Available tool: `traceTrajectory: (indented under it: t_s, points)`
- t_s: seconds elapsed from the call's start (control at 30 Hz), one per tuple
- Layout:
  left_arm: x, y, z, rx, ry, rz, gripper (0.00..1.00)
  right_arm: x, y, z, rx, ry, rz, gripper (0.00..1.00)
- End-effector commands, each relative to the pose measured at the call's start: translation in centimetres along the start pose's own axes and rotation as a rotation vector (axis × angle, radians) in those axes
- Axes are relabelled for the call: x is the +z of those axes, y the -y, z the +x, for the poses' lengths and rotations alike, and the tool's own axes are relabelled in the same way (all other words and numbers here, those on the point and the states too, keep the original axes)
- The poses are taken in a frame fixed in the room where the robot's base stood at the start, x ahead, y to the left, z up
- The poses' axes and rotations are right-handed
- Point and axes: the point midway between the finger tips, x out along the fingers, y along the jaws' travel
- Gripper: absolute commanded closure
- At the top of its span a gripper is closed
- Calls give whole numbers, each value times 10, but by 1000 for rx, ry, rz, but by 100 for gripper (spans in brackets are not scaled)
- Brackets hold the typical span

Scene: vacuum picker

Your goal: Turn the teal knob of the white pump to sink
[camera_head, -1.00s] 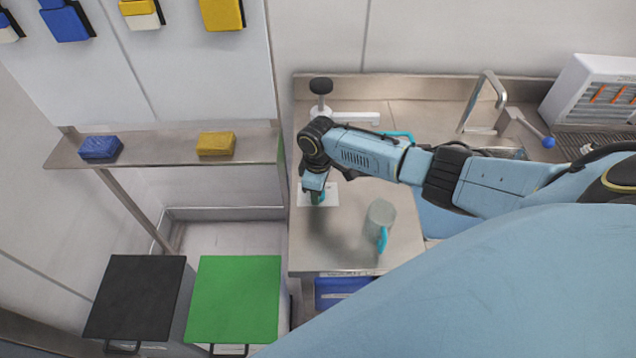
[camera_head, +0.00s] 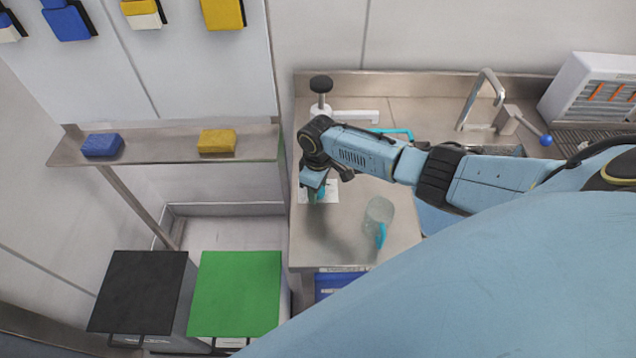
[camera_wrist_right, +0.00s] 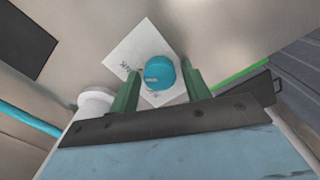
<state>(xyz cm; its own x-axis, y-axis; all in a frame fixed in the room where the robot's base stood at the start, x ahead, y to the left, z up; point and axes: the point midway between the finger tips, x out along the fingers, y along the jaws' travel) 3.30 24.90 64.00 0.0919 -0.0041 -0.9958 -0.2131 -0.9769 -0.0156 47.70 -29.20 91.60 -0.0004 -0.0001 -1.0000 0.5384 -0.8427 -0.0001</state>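The white pump (camera_head: 320,111) stands at the back left of the steel counter, with a black top and a white spout pointing right. The teal knob (camera_wrist_right: 160,73) sits over a white card (camera_wrist_right: 125,50) with dark markings in the right wrist view. My right gripper (camera_wrist_right: 160,68) points down at it, its two green fingers apart on either side of the knob, with gaps visible on both sides. In the head view my right gripper (camera_head: 315,192) is over the card and largely hides the knob. My left gripper is not in view.
A clear jug (camera_head: 379,212) with a teal handle stands on the counter right of the gripper. A teal tube (camera_head: 395,131) lies behind my right arm. A tap (camera_head: 486,95) and sink are at the back right. A shelf (camera_head: 168,143) with sponges and two bins stand left.

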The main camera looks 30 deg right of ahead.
Motion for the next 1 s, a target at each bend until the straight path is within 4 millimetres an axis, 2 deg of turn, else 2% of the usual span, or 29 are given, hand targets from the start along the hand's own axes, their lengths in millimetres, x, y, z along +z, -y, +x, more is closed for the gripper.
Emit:
traceTrajectory:
  t_s: [0.33, 0.47, 1.0]
  points:
    - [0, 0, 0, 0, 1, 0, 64, 0, 0, -1, 0, -1, -1, 45]
    - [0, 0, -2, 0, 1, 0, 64, 0, -1, -11, 1, -3, -1, 45]
    - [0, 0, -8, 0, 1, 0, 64, 0, 0, -116, 1, -3, -2, 45]
